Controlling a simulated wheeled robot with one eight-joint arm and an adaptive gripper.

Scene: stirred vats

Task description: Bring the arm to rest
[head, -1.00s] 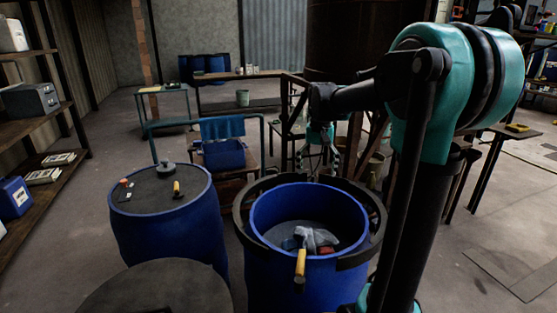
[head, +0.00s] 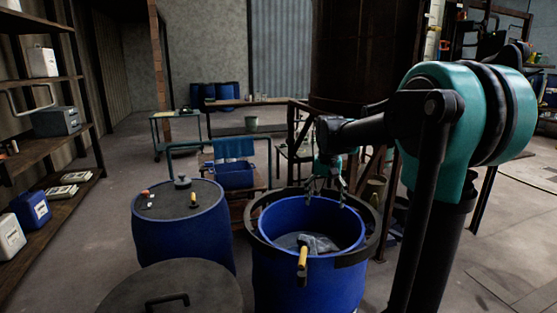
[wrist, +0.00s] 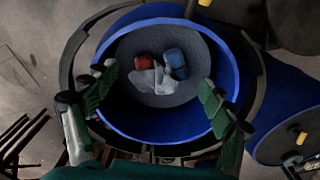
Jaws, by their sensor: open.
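My gripper (head: 326,187) hangs above the far side of an open blue vat (head: 345,272) in the head view. In the wrist view my gripper (wrist: 160,106) has its green-padded fingers wide apart, with nothing between them. The camera looks down into the vat (wrist: 229,66). On its grey floor lie a light grey crumpled thing (wrist: 150,80), a red thing (wrist: 143,61) and a blue thing (wrist: 175,60). In the head view a yellow-handled tool (head: 302,258) stands at the near rim. A dark collar surrounds the vat.
A closed blue drum (head: 180,240) stands left of the vat, with small items on its lid. A round dark lid (head: 190,285) is in front. Shelves (head: 45,150) line the left. A cart with a blue bin (head: 233,175) stands behind. Open floor lies at far left.

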